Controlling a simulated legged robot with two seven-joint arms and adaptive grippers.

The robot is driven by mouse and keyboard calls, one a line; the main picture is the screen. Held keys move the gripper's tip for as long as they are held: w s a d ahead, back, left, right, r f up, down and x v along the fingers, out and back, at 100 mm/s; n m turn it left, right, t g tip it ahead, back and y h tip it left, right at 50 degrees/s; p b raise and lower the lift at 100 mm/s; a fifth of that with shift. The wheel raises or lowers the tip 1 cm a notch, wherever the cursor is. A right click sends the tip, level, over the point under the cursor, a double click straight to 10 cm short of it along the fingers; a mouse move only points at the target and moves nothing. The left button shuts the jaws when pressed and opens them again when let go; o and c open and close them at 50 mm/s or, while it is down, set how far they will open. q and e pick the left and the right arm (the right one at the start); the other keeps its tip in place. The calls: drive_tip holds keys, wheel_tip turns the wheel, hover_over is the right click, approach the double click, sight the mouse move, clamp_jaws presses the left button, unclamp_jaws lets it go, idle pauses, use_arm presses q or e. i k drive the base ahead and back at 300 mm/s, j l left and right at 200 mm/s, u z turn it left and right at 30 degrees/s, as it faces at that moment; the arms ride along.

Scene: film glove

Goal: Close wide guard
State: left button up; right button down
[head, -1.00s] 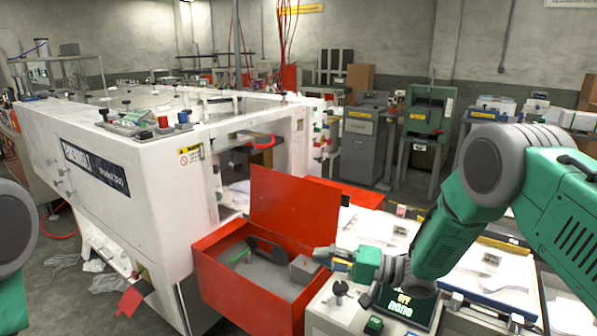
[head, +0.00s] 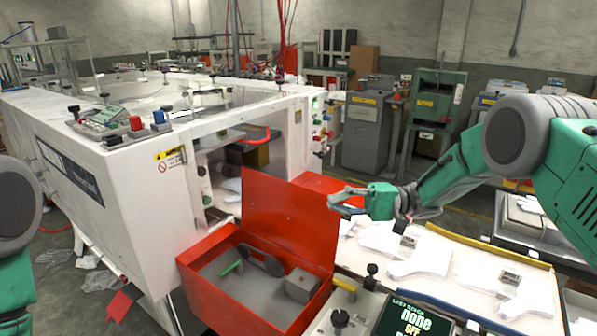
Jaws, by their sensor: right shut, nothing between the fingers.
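A red flat panel (head: 290,222) stands raised and slightly tilted along the back edge of an open red box (head: 222,293); it looks like the guard, though no label shows. The box front is low and its inside shows. My right gripper (head: 338,203) is shut and empty, just right of the panel's upper right edge. It overlaps that edge in the picture; I cannot tell whether it touches. My left gripper is out of view; only part of my left arm shows at the left edge.
The white machine (head: 120,185) fills the left, with a dark opening behind the panel. Inside the red box lie a grey block (head: 301,285) and a green-handled tool (head: 232,268). A control screen (head: 412,318) stands at the front. White gloves (head: 420,262) lie on the table at right.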

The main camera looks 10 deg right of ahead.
sight(312, 233)
drive_tip(key=i+l, duration=0.2)
drive_tip(key=i, duration=0.3)
drive_tip(key=i+l, duration=0.25)
drive_tip(key=i, duration=0.25)
